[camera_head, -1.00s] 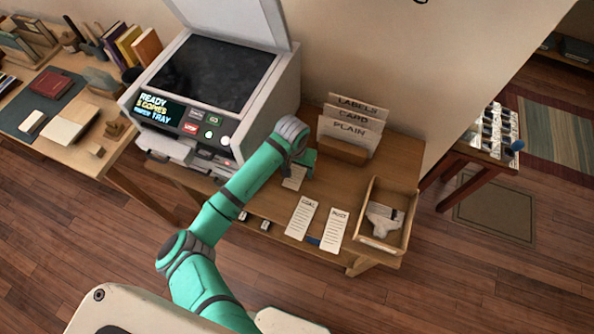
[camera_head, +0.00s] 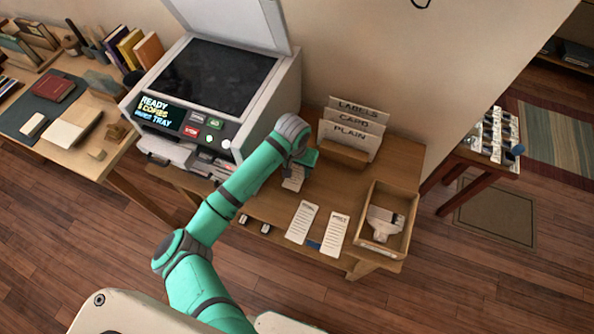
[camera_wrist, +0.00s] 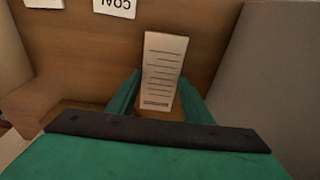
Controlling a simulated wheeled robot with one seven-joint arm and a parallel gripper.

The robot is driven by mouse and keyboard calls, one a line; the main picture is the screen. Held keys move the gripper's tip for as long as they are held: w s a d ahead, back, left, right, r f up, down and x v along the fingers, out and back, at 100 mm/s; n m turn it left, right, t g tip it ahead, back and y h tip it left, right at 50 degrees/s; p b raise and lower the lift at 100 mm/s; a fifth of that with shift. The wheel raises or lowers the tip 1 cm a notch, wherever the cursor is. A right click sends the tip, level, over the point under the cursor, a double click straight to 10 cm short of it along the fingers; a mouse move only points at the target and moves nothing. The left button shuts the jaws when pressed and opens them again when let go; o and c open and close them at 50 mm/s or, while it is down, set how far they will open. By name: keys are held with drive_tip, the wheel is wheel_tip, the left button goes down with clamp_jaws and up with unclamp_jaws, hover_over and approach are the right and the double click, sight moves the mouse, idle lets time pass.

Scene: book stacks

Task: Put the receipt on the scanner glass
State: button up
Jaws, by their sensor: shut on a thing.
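A white printed slip, the receipt (camera_wrist: 163,70), stands between the two green fingers of my gripper (camera_wrist: 160,92) in the wrist view. The fingers are shut on its lower part. In the head view the receipt (camera_head: 292,180) shows just below my gripper (camera_head: 305,160), over the wooden table to the right of the scanner. My wrist hides part of it there. The scanner's dark glass (camera_head: 215,76) is bare, with the white lid (camera_head: 230,20) raised. My gripper is to the lower right of the glass.
Two other printed slips (camera_head: 301,222) (camera_head: 336,234) lie near the table's front edge. A wooden tray (camera_head: 408,205) holding a pale object is at the right. A card holder marked labels, card and plain (camera_head: 345,155) stands behind my gripper. The copier's front panel (camera_head: 190,125) faces forward.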

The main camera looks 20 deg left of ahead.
drive_tip(key=s+d+r, duration=0.9)
drive_tip(key=d+r, duration=0.1)
drive_tip(key=shift+s+r, duration=0.4)
